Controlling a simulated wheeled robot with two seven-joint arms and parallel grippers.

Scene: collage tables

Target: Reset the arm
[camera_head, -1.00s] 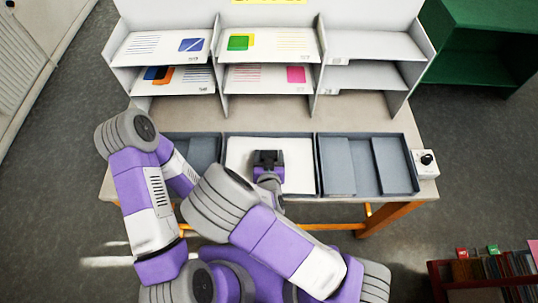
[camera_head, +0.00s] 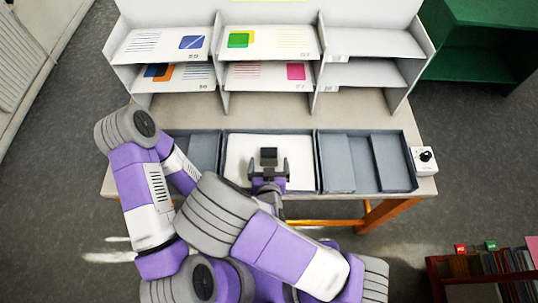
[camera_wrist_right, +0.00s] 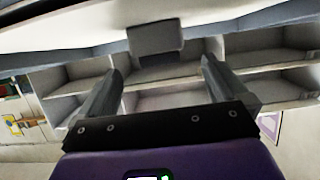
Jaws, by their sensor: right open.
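My right gripper (camera_head: 268,170) is open, low over the front of the middle tray (camera_head: 229,150). Its two fingers are spread and nothing is between them. A small dark grey block (camera_head: 268,155) sits on the white sheet (camera_head: 242,150) in that tray, just beyond the fingertips. In the right wrist view, which looks upside down, the block (camera_wrist_right: 155,42) shows past the open fingers (camera_wrist_right: 162,72), apart from them. My left arm is folded at the left in the head view, and its gripper is not visible.
A white shelf rack (camera_head: 268,83) with printed sheets in its left and middle compartments stands behind the trays. The right tray (camera_head: 412,160) holds grey-blue panels. A white box with a black knob (camera_head: 425,159) sits at the table's right end. A green cabinet (camera_head: 480,45) stands at the back right.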

